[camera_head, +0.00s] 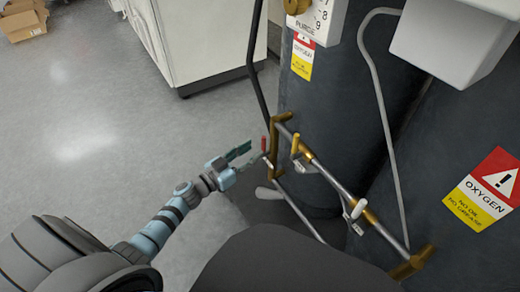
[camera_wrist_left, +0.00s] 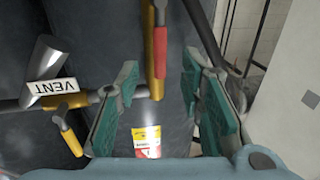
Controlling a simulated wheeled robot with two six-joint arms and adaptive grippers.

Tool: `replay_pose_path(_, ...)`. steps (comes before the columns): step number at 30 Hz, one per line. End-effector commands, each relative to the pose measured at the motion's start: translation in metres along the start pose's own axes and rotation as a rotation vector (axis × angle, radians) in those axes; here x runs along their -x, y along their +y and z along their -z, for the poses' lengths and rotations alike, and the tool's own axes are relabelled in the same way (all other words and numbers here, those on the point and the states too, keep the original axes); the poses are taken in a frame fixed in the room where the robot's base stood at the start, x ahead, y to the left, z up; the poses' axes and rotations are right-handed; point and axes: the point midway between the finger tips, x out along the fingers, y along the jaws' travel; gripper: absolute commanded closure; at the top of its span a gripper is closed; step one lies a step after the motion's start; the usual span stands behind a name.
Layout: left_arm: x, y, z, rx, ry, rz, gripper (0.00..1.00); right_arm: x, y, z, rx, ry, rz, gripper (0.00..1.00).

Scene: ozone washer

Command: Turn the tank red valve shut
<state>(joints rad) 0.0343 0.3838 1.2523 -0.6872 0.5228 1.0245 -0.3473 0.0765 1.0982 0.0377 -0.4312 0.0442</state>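The red valve handle (camera_head: 264,144) sits at the left end of the brass-and-steel pipe line in front of the dark tanks. In the left wrist view its red grip (camera_wrist_left: 161,46) points along a brass pipe, ahead of and between my finger pads. My left gripper (camera_head: 245,155) is just left of the handle in the head view. Its green fingers are spread apart with nothing held between them. The gap between fingers and handle is small; I cannot tell if they touch. My right gripper is not in view.
Other yellow levers (camera_head: 296,144) and the pipe (camera_head: 330,177) run right of the red handle. A VENT tag (camera_wrist_left: 53,88) hangs at left in the wrist view. A black hose (camera_head: 257,75) passes behind the handle. A white cabinet (camera_head: 205,40) stands behind; open floor (camera_head: 100,110) lies left.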

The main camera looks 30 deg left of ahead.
Motion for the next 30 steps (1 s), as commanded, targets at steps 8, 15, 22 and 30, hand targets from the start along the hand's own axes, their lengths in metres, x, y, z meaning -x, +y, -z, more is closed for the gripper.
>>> replay_pose_path(8, -0.042, 0.0, -0.002, 0.001, -0.001, 0.001, 0.65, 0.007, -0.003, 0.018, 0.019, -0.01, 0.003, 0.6)
replay_pose_path(15, -0.045, 0.0, -0.001, -0.001, -0.002, 0.001, 0.65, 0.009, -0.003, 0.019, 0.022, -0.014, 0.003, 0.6)
replay_pose_path(22, -0.044, 0.0, -0.001, -0.001, -0.002, 0.001, 0.95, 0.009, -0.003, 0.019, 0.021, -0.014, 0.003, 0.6)
replay_pose_path(30, -0.044, 0.0, -0.001, 0.0, -0.002, 0.001, 1.0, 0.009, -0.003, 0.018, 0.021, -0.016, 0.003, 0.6)
